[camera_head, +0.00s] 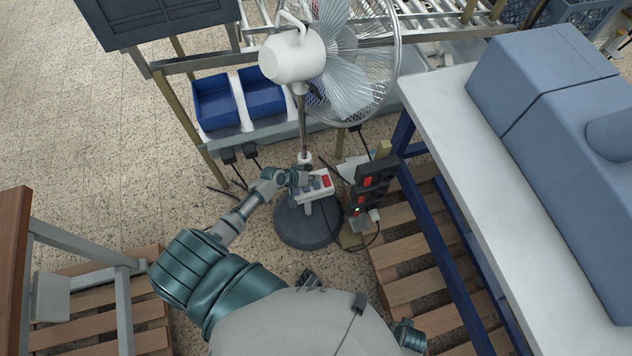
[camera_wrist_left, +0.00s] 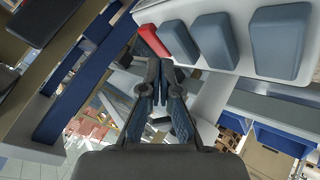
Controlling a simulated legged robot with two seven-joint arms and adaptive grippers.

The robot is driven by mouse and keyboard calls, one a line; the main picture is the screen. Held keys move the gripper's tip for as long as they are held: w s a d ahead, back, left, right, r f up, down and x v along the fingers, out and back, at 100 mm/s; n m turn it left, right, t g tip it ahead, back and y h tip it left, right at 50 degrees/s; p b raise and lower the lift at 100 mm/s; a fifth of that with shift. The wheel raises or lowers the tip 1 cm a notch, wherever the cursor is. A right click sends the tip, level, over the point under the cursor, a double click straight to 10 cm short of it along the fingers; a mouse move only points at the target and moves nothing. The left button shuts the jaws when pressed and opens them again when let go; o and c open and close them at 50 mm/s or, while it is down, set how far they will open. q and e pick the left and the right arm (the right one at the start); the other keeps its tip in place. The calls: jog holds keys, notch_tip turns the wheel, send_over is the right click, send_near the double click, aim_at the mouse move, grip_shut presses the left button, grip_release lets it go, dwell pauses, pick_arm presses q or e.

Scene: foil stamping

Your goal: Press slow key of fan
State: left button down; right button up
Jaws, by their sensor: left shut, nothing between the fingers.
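The fan (camera_head: 292,58) stands on a round dark base (camera_head: 308,226), with a white key panel (camera_head: 316,188) on its pole. The panel has one red key (camera_head: 326,181) and several grey-blue keys. In the left wrist view the red key (camera_wrist_left: 154,41) sits at the left end of the row, beside the grey-blue keys (camera_wrist_left: 212,40). My left gripper (camera_head: 303,180) is shut and empty at the panel. In the left wrist view its fingertips (camera_wrist_left: 160,66) are just below the red key and the first grey-blue key; I cannot tell whether they touch. My right gripper is not clearly seen.
A power strip with red switches (camera_head: 367,183) and cables is right of the fan. A white-topped table (camera_head: 450,115) with a blue machine (camera_head: 560,100) fills the right. Blue bins (camera_head: 262,95) are behind. Wooden pallets (camera_head: 410,265) lie on the floor.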

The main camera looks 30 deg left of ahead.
pick_arm(q)
jog(key=shift+f, duration=0.35)
dwell(0.5)
jog(key=shift+f+b, duration=0.45)
jog(key=shift+b, duration=0.1)
jog(key=shift+r, duration=0.1)
dwell(0.4)
jog(key=shift+r+p, duration=0.85)
jog(key=shift+p, duration=0.05)
